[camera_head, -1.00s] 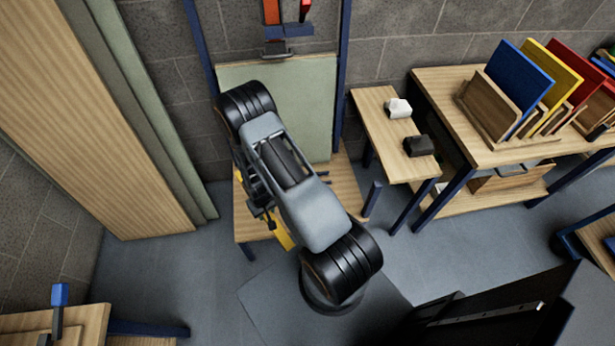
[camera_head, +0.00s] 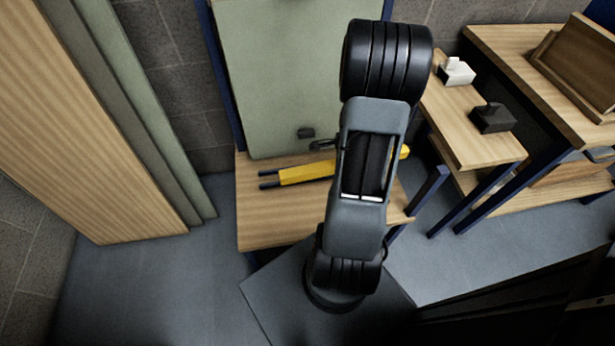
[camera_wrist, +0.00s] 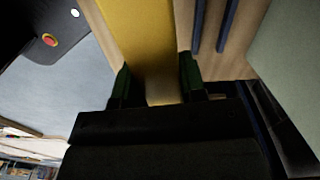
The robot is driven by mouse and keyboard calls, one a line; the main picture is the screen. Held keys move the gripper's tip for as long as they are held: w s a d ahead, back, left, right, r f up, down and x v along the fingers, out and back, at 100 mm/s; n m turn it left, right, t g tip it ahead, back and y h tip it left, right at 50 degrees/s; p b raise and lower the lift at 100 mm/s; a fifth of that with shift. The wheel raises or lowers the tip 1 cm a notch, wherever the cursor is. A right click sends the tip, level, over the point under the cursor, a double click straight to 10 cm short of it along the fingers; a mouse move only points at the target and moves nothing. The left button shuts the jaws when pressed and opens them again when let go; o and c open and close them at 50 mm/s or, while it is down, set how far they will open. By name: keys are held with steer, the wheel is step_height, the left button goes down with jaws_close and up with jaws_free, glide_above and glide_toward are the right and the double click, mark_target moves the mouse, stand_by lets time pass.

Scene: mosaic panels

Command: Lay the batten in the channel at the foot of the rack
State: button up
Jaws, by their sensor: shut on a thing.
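The batten is a yellow bar (camera_head: 305,172). It lies crosswise over the wooden shelf at the foot of the rack (camera_head: 270,222), its middle hidden behind my arm. The channel shows as two dark blue rails (camera_head: 268,186) whose ends stick out past the batten's left end. In the wrist view, my gripper (camera_wrist: 155,76) is shut on the batten (camera_wrist: 140,40), with a green-tipped jaw on each side. There the rails (camera_wrist: 228,25) lie to the right of the batten, over bare wood. I cannot tell the batten's height above the shelf.
A pale green panel (camera_head: 285,70) stands on the shelf's back part, with a small dark block (camera_head: 306,132) on its face. Tall boards (camera_head: 110,130) lean at the left. A low bench (camera_head: 465,130) with a white and a black object stands close at the right.

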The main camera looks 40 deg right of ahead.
steer(key=shift+d+f+m, duration=0.15)
steer(key=shift+f+m, duration=0.15)
steer(key=w+a+f+b, duration=0.1)
steer(key=w+f+b, duration=0.1)
steer(key=w+f, duration=0.1)
steer(key=w+a+f+b, duration=0.1)
steer(key=w+f+b, duration=0.1)
steer(key=w, duration=0.3)
steer(key=w+a+f+b, duration=0.1)
steer(key=w+f, duration=0.2)
steer(key=w, duration=0.1)
steer(key=shift+a+f+b, duration=0.35)
steer(key=shift+a+b, duration=0.05)
steer(key=shift+w+a+f, duration=0.1)
steer(key=shift+w+f, duration=0.25)
steer(key=shift+f, duration=0.15)
steer(key=shift+f+b, duration=0.8)
steer(key=shift+f, duration=0.65)
steer(key=shift+f, duration=0.1)
